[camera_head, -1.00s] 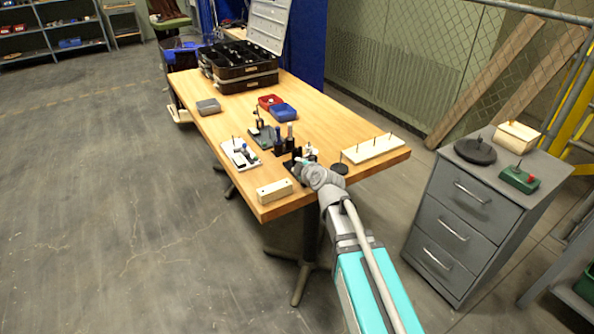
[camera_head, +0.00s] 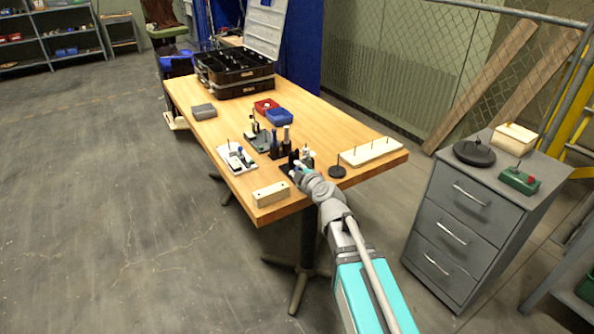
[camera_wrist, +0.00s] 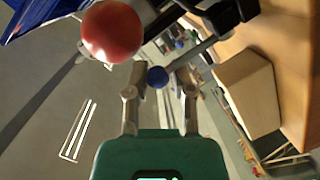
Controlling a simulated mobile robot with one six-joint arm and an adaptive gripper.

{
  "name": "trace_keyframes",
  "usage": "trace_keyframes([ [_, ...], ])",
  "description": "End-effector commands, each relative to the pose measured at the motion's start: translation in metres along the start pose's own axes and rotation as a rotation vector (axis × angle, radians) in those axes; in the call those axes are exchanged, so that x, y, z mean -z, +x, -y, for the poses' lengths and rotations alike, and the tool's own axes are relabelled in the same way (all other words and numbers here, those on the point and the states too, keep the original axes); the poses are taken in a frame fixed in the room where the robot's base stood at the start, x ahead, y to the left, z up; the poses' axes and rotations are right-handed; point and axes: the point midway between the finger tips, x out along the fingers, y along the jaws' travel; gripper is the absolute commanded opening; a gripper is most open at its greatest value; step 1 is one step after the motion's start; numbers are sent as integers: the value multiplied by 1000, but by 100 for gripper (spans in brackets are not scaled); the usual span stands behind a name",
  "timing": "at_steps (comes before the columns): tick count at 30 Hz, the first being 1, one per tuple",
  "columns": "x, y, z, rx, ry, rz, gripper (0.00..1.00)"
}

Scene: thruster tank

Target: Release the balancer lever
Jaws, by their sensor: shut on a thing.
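In the head view my gripper (camera_head: 297,170) is at a small dark device (camera_head: 285,169) near the right front of the wooden table. In the wrist view my gripper (camera_wrist: 160,80) has its two fingers on either side of a small blue ball knob (camera_wrist: 157,76). A grey bar (camera_wrist: 208,44) runs from there up to the right, and I take it as the balancer lever. The gripper is shut on it, though the exact contact is hard to see. A large red ball (camera_wrist: 112,32) is close to the camera at the upper left. Its mounting is hidden.
A pale wooden block (camera_head: 271,193) lies in front of the device. A white board with pegs (camera_head: 371,151) is to the right, and a white tray (camera_head: 236,158) to the left. Dark upright tools (camera_head: 287,140) stand behind. A grey drawer cabinet (camera_head: 475,215) stands right of the table.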

Motion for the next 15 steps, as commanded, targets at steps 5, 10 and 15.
trace_keyframes([
  [5,-3,-1,-1,-5,-5,6,44],
  [10,-3,0,-1,-4,-4,5,68],
  [15,-2,0,-1,-3,-2,3,68],
])
